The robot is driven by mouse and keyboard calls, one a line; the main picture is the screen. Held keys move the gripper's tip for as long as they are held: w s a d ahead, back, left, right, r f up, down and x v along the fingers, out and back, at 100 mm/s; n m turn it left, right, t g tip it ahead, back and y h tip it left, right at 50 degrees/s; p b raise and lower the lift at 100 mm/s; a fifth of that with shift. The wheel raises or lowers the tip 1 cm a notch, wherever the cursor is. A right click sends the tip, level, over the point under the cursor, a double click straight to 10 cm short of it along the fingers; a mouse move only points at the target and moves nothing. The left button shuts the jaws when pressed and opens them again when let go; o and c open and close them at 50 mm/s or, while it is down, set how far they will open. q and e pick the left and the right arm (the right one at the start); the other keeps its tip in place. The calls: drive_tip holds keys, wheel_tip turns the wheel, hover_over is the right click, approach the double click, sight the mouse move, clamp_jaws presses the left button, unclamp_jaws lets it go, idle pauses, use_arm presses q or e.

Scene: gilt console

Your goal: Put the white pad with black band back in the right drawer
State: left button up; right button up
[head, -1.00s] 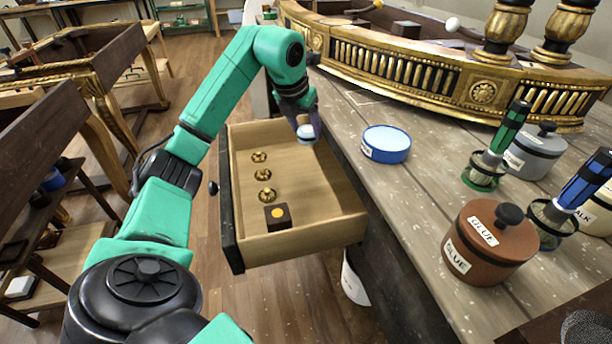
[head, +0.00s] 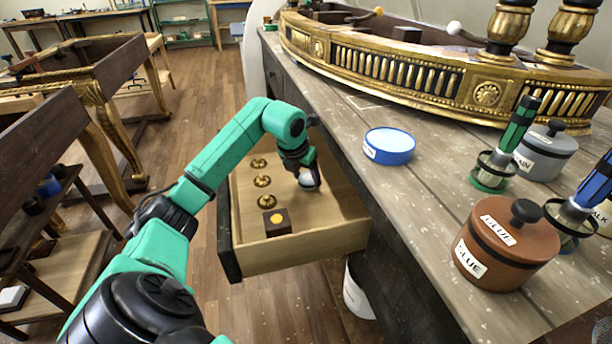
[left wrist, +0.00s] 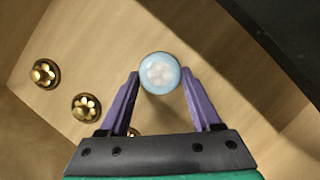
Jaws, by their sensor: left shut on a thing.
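My left gripper (head: 306,172) reaches over the open drawer (head: 318,248) and points down into it. It is shut on a small round white pad (head: 310,181). In the left wrist view the pad (left wrist: 160,73) shows as a pale bluish-white disc between the purple fingertips (left wrist: 160,82), above the drawer's wooden floor. I cannot make out its black band, nor tell whether it touches the floor. My right gripper is not in view.
The worktop (head: 420,225) beside the drawer carries a blue round tin (head: 389,146), a brown glue pot (head: 505,243), a grey pot (head: 545,152), brushes in holders and the gilt console piece (head: 420,75). The drawer floor right of the rosettes looks mostly clear.

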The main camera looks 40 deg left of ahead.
use_arm(q)
drive_tip(key=o, duration=1.2)
drive_tip(key=shift+r, duration=0.35)
drive_tip(key=p+v, duration=0.1)
drive_tip(key=v, duration=1)
drive_tip(key=shift+s+r+p, duration=0.15)
drive_tip(key=shift+r+p, duration=0.1)
drive_tip(key=shift+p, duration=0.05)
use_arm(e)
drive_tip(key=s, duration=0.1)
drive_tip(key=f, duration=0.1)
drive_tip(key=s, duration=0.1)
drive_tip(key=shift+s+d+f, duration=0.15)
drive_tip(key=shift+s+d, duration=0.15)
